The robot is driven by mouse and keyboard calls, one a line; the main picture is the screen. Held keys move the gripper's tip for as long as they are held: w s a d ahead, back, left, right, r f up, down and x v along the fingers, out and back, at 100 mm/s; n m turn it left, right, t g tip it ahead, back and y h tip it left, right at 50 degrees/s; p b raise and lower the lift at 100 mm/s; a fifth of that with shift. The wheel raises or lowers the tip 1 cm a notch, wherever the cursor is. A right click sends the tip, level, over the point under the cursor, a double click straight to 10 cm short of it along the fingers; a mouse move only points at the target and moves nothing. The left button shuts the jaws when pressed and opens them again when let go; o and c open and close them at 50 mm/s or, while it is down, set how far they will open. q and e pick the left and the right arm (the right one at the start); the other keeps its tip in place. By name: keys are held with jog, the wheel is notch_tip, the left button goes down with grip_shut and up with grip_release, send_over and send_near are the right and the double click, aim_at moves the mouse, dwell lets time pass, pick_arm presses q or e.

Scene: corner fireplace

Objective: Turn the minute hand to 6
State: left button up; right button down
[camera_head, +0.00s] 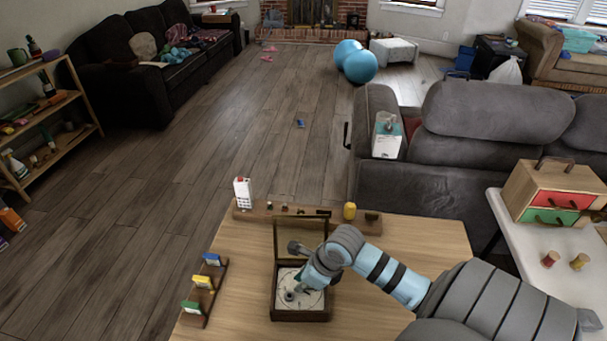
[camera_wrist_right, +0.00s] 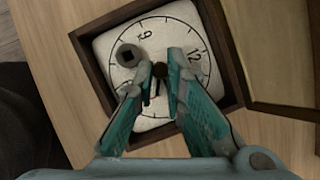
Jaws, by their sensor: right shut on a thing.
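An open wooden clock box (camera_head: 301,315) with a white dial sits on the wooden table. In the right wrist view the dial (camera_wrist_right: 113,72) is turned, with the 9 at the top and the 12 at the right. My right gripper (camera_head: 303,287) is over the dial; in its wrist view its fingertips (camera_wrist_right: 160,72) close on a small dark piece near the dial's middle, seemingly the minute hand. Thin dark lines show between the fingers. The fingers hide part of the hands, so their reading is unclear. A grey round piece with a square hole (camera_wrist_right: 128,56) sits on the dial. My left gripper is out of view.
The box's raised lid (camera_head: 300,222) stands behind the dial. A wooden rack with colored blocks (camera_head: 204,290) is left of the box. A long wooden strip (camera_head: 270,213) with small items and a white-and-red carton (camera_head: 243,192) line the table's back edge. The table's right front is under my arm.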

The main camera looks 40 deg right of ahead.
jog(key=shift+s+a+f+m+h+p, duration=0.1)
jog(key=shift+m+h+p, duration=0.05)
jog(key=shift+m, duration=0.35)
jog(key=shift+s+a+m+h+p, duration=0.1)
jog(key=shift+m+h+p, duration=0.05)
jog(key=shift+m, duration=0.75)
jog(key=shift+f+m+h+b, duration=0.2)
jog(key=shift+m+h+b, duration=0.2)
jog(key=m+h+b, duration=0.1)
jog(key=m+b, duration=0.1)
jog(key=b, duration=0.2)
jog(key=shift+a+f+b, duration=0.1)
jog(key=shift+b, duration=0.2)
jog(key=c, duration=2.1)
grip_release()
jog(key=shift+s+r+p, duration=0.1)
jog(key=shift+r+p, duration=0.2)
jog(key=shift+p, duration=0.1)
jog(key=o, duration=0.5)
jog(key=shift+w, duration=0.2)
jog(key=shift+w, duration=0.1)
